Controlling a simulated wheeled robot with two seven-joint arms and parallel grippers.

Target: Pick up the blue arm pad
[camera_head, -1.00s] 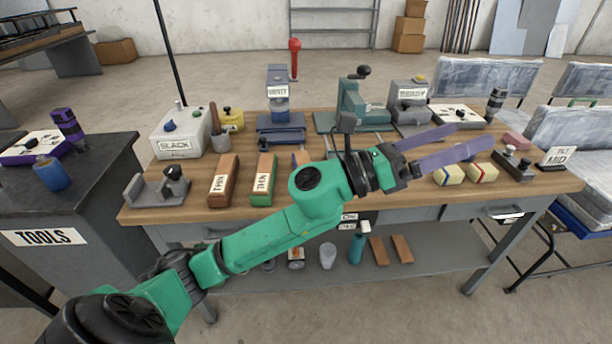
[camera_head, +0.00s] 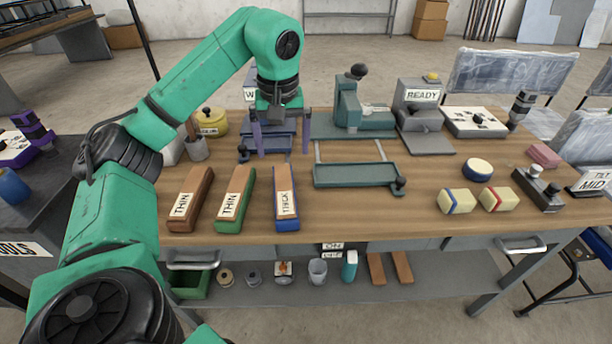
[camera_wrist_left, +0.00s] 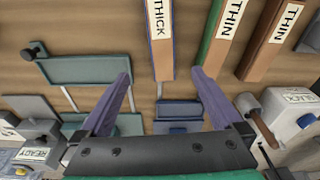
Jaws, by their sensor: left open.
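The blue arm pad (camera_head: 286,196) is a brown block with a blue base and a THICK label. It lies flat on the workbench (camera_head: 330,222), rightmost of a row of similar pads. My left gripper (camera_head: 281,150) is open and empty, fingers pointing down, above and just behind the far end of this pad. In the left wrist view the pad (camera_wrist_left: 160,45) extends from the top edge, its end near the line between the spread fingertips (camera_wrist_left: 161,73). My right gripper is not in view.
A green-based THIN pad (camera_head: 235,197) and a plain brown THIN pad (camera_head: 190,196) lie left of it. A teal tray (camera_head: 355,175) stands to the right. A grey-blue press (camera_head: 270,140) stands behind, partly hidden by my arm. Bench space in front is clear.

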